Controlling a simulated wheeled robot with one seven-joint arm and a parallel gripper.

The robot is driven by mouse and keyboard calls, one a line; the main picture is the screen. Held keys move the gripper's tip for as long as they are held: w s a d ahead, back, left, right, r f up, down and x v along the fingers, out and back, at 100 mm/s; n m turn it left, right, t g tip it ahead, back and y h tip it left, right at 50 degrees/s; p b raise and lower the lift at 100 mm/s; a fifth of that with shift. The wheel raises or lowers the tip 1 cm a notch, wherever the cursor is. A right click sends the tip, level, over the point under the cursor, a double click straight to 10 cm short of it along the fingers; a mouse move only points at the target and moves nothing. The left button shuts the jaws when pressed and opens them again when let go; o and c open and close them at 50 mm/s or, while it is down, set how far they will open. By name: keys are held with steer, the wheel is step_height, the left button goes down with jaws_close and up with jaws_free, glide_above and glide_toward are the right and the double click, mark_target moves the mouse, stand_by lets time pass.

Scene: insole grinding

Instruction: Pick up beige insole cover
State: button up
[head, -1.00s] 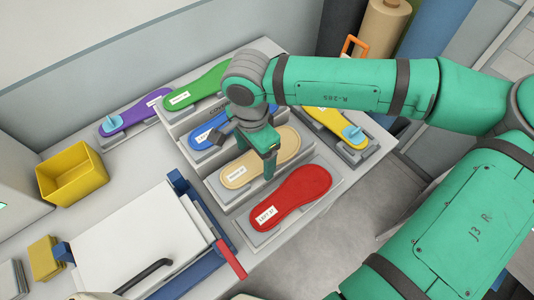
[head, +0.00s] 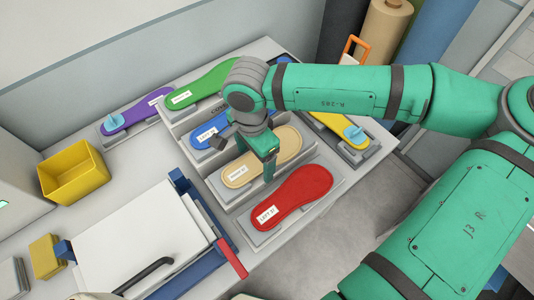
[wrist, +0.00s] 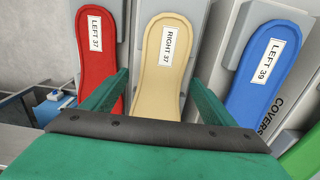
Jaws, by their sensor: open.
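The beige insole cover (head: 240,174) lies on a stepped grey rack between the red and blue covers. In the wrist view the beige cover (wrist: 165,55) shows a label reading "RIGHT 37". My gripper (head: 270,168) is over the beige cover in the head view and hides part of it. In the wrist view my gripper (wrist: 160,95) is open, with one finger on each side of the beige cover. The cover's lower part is hidden behind my gripper body. Whether the fingers touch it I cannot tell.
A red cover (head: 295,197) lies in front and a blue cover (head: 205,134) behind. Green (head: 200,88), purple (head: 135,115) and yellow (head: 330,120) insoles lie around the rack (head: 225,200). A yellow bin (head: 75,180) and a white board with blue edges (head: 140,240) stand left.

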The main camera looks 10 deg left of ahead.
steer(key=c, duration=1.1)
steer(key=shift+r, duration=0.1)
